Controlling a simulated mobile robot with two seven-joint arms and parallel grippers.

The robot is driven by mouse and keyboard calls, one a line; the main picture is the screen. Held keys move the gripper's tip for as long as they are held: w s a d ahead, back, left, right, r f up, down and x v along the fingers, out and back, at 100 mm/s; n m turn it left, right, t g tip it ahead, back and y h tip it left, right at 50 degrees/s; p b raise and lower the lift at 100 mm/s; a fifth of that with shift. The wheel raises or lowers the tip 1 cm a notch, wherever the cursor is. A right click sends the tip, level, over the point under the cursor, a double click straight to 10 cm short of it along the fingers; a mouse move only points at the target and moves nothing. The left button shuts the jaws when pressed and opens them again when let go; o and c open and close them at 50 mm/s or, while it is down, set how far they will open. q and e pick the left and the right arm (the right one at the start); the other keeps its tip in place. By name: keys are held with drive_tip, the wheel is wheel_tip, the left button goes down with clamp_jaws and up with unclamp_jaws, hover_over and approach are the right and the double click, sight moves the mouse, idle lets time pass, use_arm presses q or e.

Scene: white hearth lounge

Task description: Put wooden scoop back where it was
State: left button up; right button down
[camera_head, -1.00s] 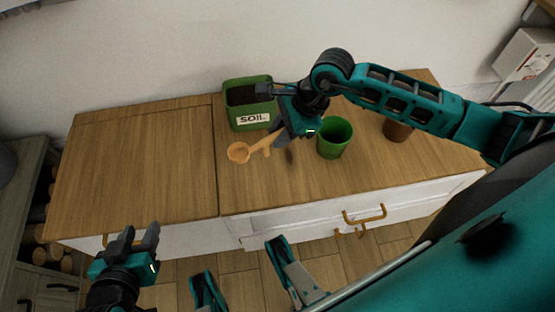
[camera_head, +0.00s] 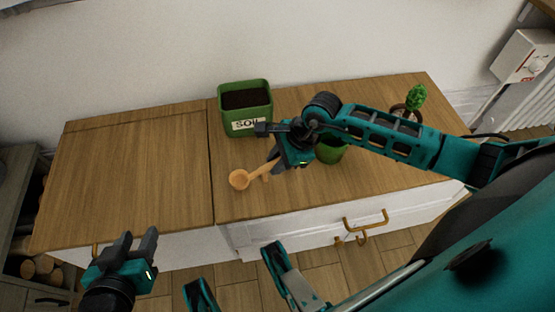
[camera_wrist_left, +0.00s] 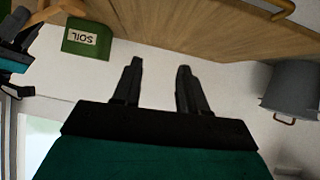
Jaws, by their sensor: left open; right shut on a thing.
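The wooden scoop (camera_head: 240,179) is in the head view, its round bowl to the left and its handle running up to my right gripper (camera_head: 276,161). My right gripper is shut on the handle and hides part of it. The scoop is over or on the cabinet top in front of the soil box; I cannot tell whether it touches. The green soil box (camera_head: 245,108), labelled SOIL, also shows in the left wrist view (camera_wrist_left: 86,40). My left gripper (camera_head: 134,240) is open and empty at the front left, and its fingers show in the left wrist view (camera_wrist_left: 158,72).
A green pot (camera_head: 331,153) stands right of my right gripper, partly hidden by my arm. A leafy plant (camera_head: 416,97) in a brown pot stands farther right. The cabinet top's left part (camera_head: 135,170) is clear. A grey bucket (camera_wrist_left: 291,88) shows in the left wrist view.

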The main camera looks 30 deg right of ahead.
drive_tip(key=c, duration=1)
unclamp_jaws()
drive_tip(key=shift+f, duration=0.15)
drive_tip(key=shift+o, duration=0.2)
